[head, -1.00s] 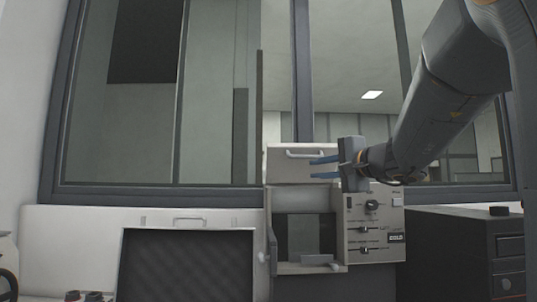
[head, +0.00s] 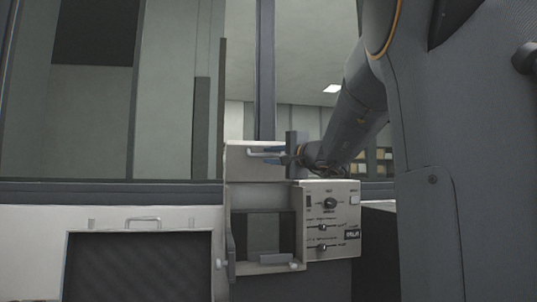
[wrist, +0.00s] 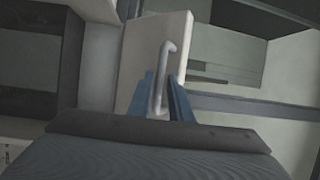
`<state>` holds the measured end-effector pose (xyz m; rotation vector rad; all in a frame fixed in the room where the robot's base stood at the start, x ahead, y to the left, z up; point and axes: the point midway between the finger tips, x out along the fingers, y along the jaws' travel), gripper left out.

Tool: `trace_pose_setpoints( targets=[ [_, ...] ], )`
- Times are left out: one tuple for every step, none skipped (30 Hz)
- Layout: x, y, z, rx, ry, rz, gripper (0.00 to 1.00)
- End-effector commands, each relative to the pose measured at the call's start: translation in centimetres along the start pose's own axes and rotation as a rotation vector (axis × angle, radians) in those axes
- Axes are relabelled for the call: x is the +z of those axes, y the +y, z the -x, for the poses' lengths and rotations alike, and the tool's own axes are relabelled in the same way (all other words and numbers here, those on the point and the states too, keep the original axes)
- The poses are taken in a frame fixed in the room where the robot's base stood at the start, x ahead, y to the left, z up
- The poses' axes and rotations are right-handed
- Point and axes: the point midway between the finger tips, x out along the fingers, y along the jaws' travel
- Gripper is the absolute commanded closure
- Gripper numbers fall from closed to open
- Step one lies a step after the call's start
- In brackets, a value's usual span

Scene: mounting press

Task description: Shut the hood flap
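The hood flap (head: 240,165) is a pale panel at the top of the press, standing raised above the dark front opening. Its light bar handle (head: 262,154) runs across its face near the top. My gripper (head: 270,156) is at the right part of that handle. In the wrist view, the blue fingers of my gripper (wrist: 163,92) lie either side of the handle (wrist: 167,55), with the flap (wrist: 150,40) behind. The fingers look apart, with a small gap beside the bar; contact cannot be made out.
The press's control panel (head: 327,222) with knob and sliders is right of the opening. A small tray-like ledge (head: 276,258) sits at the opening's bottom. A dark panel with a handle (head: 140,265) stands at left. A large window is behind.

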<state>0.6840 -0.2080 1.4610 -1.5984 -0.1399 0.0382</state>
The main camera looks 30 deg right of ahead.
Motion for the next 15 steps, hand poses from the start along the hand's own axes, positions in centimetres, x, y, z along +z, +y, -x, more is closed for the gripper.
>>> trace_pose_setpoints(
  targets=[
    [0.0, -0.01, -0.1, 0.0, 0.0, 0.0, 0.82],
    [-0.01, -0.01, -0.12, 0.0, 0.0, 0.0, 0.82],
    [-0.01, 0.01, -0.13, 0.0, 0.001, 0.0, 0.82],
    [-0.02, 0.02, -0.13, 0.0, 0.001, 0.0, 0.82],
    [-0.02, 0.02, -0.12, 0.0, 0.001, 0.0, 0.82],
    [-0.02, 0.03, -0.12, 0.0, 0.0, 0.0, 0.82],
    [-0.02, 0.03, -0.11, 0.0, 0.0, 0.0, 0.82],
    [-0.02, 0.04, -0.11, 0.0, 0.0, 0.0, 0.85],
    [-0.01, 0.04, -0.11, 0.0, 0.0, 0.0, 0.92],
    [-0.01, 0.04, -0.11, 0.0, 0.0, 0.0, 0.97],
    [-0.01, 0.04, -0.1, 0.0, 0.0, 0.0, 1.0],
    [-0.01, 0.04, -0.1, 0.0, 0.0, 0.0, 1.0],
    [-0.01, 0.04, -0.1, 0.0, 0.0, 0.0, 1.0],
    [-0.01, 0.04, -0.1, 0.0, 0.0, 0.0, 1.0],
    [-0.01, 0.04, -0.1, 0.0, 0.0, 0.0, 1.0]
  ],
)
